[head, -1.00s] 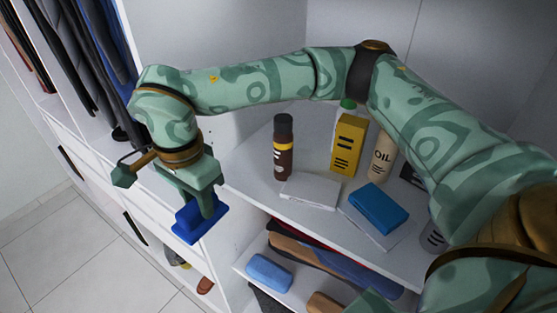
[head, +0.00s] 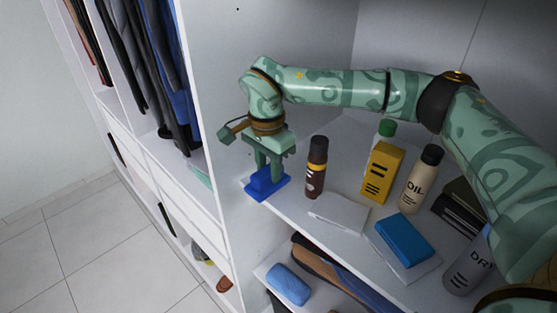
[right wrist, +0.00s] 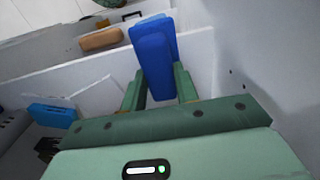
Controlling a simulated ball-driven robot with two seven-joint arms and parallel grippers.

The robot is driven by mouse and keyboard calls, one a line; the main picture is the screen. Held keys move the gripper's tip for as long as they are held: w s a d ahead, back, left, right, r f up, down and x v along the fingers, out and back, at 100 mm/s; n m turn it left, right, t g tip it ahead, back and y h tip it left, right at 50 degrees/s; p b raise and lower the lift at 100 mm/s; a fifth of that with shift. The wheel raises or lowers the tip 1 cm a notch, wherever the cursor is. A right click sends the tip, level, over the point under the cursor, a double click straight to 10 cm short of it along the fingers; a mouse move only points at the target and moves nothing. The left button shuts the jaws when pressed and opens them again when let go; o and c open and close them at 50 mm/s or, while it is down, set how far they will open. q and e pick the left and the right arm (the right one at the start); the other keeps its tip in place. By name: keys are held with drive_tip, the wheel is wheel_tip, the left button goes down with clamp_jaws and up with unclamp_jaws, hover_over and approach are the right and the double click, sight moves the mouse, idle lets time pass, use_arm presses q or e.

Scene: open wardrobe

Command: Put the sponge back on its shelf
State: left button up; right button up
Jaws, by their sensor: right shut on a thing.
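The sponge (head: 266,185) is a dark blue block on a wider flat blue base. My right gripper (head: 270,168) is shut on its upper block, fingers pointing down. It is over the left front corner of the white shelf (head: 330,244), close to the side wall. I cannot tell whether the base touches the shelf. In the right wrist view the sponge (right wrist: 153,62) sticks out between the two green fingers. My left gripper is not in view.
A brown bottle (head: 316,170) stands just right of the sponge. Beyond it are a white flat box (head: 338,214), yellow box (head: 381,174), cream OIL bottle (head: 420,181) and bright blue block (head: 403,240). A light blue rounded item (head: 288,284) lies on the shelf below.

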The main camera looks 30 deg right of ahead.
drive_tip(key=w+d+p, duration=0.1)
drive_tip(key=w+d, duration=0.2)
drive_tip(key=d, duration=0.1)
drive_tip(key=shift+w, duration=0.2)
wheel_tip(320, 180, down, 4)
drive_tip(key=shift+r+p, duration=0.25)
drive_tip(key=shift+p, duration=0.1)
drive_tip(key=o, duration=1.1)
wheel_tip(320, 180, up, 12)
drive_tip(key=shift+r+b, duration=0.1)
drive_tip(key=shift+b, duration=0.6)
